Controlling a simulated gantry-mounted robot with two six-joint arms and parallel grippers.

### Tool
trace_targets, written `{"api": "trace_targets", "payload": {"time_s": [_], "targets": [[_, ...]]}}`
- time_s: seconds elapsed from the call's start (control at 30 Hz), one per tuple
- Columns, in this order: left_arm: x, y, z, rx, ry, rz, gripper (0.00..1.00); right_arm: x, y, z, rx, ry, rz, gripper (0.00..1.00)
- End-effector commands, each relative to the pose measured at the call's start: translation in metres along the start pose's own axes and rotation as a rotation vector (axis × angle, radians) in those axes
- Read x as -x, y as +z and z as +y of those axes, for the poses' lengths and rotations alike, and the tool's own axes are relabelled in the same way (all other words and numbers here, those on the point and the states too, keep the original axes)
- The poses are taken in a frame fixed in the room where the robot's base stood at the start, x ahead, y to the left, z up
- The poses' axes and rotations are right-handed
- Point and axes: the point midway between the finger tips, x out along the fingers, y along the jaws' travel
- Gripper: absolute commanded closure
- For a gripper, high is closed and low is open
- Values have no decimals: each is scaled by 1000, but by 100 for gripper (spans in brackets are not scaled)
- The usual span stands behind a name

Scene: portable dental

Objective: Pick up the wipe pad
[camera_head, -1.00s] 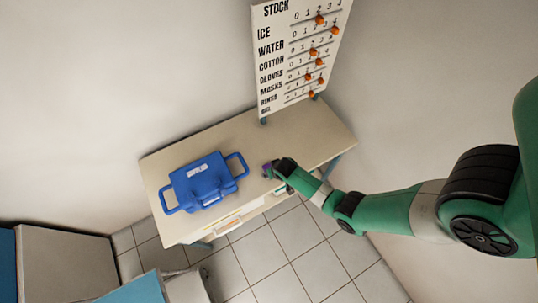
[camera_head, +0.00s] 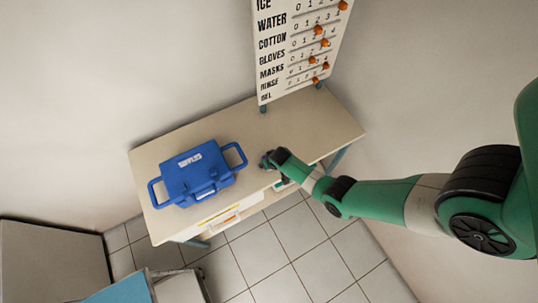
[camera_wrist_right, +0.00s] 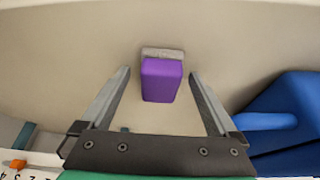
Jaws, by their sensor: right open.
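A purple block with a light grey strip at its far end, seemingly the wipe pad (camera_wrist_right: 161,80), is on the beige table top in the right wrist view. My right gripper (camera_wrist_right: 159,73) is open, with one finger on each side of the block and a gap on both sides. In the head view my right gripper (camera_head: 266,160) is low over the table's front edge, right of the blue case, and mostly hides the pad. My left gripper is not in view.
A blue case (camera_head: 197,172) with side handles stands on the table (camera_head: 292,125), left of my right gripper. A stock board (camera_head: 296,45) with orange pegs stands at the back. The table's right end is clear. Drawers are below the front edge.

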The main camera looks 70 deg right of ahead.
Motion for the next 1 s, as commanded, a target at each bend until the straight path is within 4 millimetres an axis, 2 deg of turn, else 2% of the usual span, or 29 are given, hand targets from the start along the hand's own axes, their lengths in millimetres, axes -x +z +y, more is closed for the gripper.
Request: {"api": "trace_targets", "payload": {"time_s": [0.07,0.5,0.57,0.83,1.0], "targets": [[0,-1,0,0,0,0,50,1,0,0,0,0,0,7],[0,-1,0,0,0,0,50,1,0,0,0,0,0,86],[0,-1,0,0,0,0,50,1,0,0,0,0,0,95],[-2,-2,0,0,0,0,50,3,-1,0,0,0,0,95],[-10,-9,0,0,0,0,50,20,-9,0,1,-1,2,95]]}}
